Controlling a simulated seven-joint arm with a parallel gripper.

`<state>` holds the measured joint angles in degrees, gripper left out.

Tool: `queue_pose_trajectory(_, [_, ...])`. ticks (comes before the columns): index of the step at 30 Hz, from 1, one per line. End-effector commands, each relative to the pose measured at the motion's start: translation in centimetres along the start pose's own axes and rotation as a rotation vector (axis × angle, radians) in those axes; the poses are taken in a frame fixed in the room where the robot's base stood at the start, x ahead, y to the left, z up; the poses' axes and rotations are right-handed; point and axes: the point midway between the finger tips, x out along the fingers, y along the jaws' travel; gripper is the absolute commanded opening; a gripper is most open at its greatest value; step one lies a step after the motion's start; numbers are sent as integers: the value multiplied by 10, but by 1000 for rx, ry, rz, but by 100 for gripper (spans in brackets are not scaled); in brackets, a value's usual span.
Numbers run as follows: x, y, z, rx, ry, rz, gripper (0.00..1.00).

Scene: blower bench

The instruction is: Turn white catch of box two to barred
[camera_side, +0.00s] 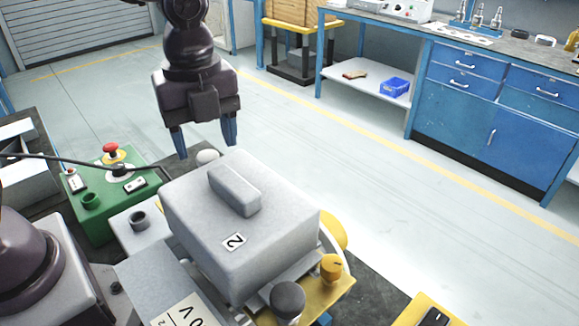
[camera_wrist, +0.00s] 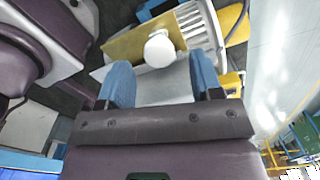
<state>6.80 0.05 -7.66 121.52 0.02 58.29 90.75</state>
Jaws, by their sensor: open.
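Box two (camera_side: 185,205) is a grey box with a raised block on its lid and a label "2", standing on the bench. In the wrist view the white catch (camera_wrist: 160,49) sits on a yellow plate (camera_wrist: 130,45). My gripper (camera_side: 206,149) points down over that end, its blue fingers apart and empty. In the wrist view the white knob appears between the fingertips (camera_wrist: 161,64); whether they touch it is unclear. No barred marking is readable.
A dark grey knob (camera_side: 287,299) and a yellow knob (camera_side: 331,266) stand at the box's near end. A green control box (camera_side: 95,205) with a red button is at left. A blue workbench (camera_side: 470,95) stands far right. Clear floor lies between.

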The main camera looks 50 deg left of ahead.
Motion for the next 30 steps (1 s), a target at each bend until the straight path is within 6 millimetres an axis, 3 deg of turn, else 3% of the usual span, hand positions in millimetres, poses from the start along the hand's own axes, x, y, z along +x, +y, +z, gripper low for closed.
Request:
queue_pose_trajectory(16, [-112, 0, 0, -3, 0, -3, 59])
queue_pose_trajectory(30, [-162, 25, -5, -415, -137, -474, 59])
